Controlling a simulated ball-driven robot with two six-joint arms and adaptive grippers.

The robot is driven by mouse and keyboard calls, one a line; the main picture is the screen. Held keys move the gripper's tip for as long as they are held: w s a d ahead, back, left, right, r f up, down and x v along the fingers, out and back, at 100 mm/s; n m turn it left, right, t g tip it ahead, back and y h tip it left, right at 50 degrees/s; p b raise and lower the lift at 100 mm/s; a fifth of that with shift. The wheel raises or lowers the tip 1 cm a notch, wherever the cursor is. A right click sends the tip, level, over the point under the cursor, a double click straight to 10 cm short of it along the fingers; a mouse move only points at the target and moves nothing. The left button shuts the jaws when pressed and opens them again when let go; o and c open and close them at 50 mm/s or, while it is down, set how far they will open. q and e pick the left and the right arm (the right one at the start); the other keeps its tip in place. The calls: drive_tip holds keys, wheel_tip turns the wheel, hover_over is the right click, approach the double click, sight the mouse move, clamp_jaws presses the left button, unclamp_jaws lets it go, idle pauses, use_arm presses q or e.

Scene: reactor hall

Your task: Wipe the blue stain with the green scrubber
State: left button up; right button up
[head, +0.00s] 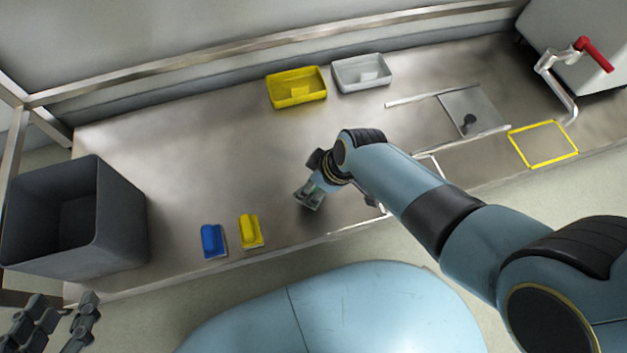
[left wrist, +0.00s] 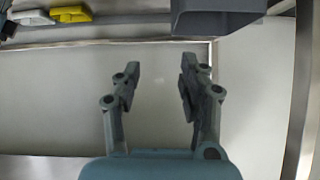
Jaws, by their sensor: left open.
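My left gripper (head: 60,303) is at the bottom left of the head view, in front of the grey bin, open and empty. In the left wrist view its two fingers (left wrist: 160,68) stand apart with only a pale floor behind them. My right gripper (head: 311,193) is low over the middle of the bench. A small grey-green shape is at its tip; I cannot tell whether it is the green scrubber or the fingers. A blue scrubber (head: 212,241) and a yellow scrubber (head: 250,231) lie side by side near the front edge. I see no blue stain.
The steel bench (head: 180,160) has free room left of centre. A dark grey bin (head: 118,225) stands at its left end. A yellow tray (head: 297,98) and a grey tray (head: 361,84) are at the back. A yellow square outline (head: 543,122) and a red-handled pipe (head: 592,52) are at right.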

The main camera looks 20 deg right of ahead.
wheel_tip(320, 180, up, 3)
drive_tip(key=shift+w+f+p, duration=0.15)
drive_tip(key=shift+p, duration=0.95)
drive_tip(key=shift+r+p, duration=1.2)
use_arm(q)
drive_tip(key=r+g, duration=0.2)
drive_tip(key=g, duration=0.1)
drive_tip(key=s+r+g, duration=0.1)
drive_tip(key=r+g, duration=0.2)
drive_tip(key=shift+s+a, duration=0.1)
use_arm(e)
drive_tip(key=shift+s, duration=0.2)
